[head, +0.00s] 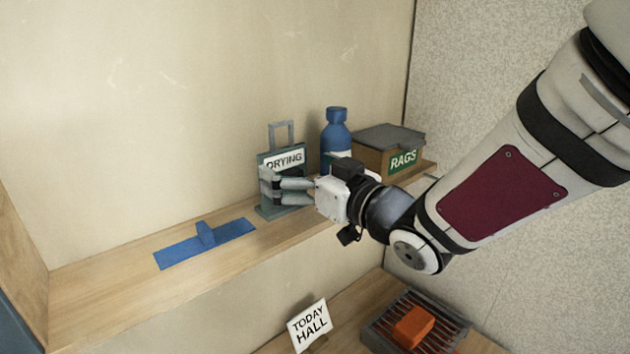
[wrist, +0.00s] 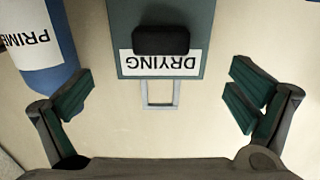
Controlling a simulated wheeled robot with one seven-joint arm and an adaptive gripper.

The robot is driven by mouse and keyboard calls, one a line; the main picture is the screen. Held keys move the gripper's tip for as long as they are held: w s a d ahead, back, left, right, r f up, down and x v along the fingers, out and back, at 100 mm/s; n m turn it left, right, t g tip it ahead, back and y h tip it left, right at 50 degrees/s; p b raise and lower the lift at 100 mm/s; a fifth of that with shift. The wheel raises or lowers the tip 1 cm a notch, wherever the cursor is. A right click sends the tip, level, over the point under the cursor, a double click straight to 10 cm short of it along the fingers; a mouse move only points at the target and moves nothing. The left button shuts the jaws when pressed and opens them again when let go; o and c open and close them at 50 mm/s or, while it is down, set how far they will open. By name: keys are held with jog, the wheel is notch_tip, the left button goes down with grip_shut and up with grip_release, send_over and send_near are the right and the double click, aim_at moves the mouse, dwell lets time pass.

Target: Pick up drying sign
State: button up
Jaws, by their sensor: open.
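The drying sign (head: 284,160) stands upright on the wooden shelf, a grey-green board with a white DRYING label and a handle loop on top. My gripper (head: 272,186) is in front of its lower part and hides some of the board. In the wrist view the sign (wrist: 180,65) appears upside down, with a dark block on its face. There my gripper (wrist: 162,95) is open, its two fingers spread wide to either side of the sign's handle, with nothing between the pads touching them.
A blue bottle (head: 336,136) stands just right of the sign, also near one finger in the wrist view (wrist: 45,50). A RAGS box (head: 375,160) is further right. A blue flat tool (head: 205,243) lies to the left. Below are a TODAY HALL card (head: 309,325) and an orange block (head: 413,326) on a rack (head: 377,336).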

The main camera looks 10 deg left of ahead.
aim_at(285, 160)
jog(key=p+x, duration=0.1)
jog(key=x, duration=0.2)
jog(key=shift+a+r, duration=0.15)
jog(key=shift+a, duration=0.1)
jog(key=shift+w+a, duration=0.45)
jog(key=shift+w, duration=0.1)
jog(key=shift+c, duration=0.2)
jog(key=c, duration=1.1)
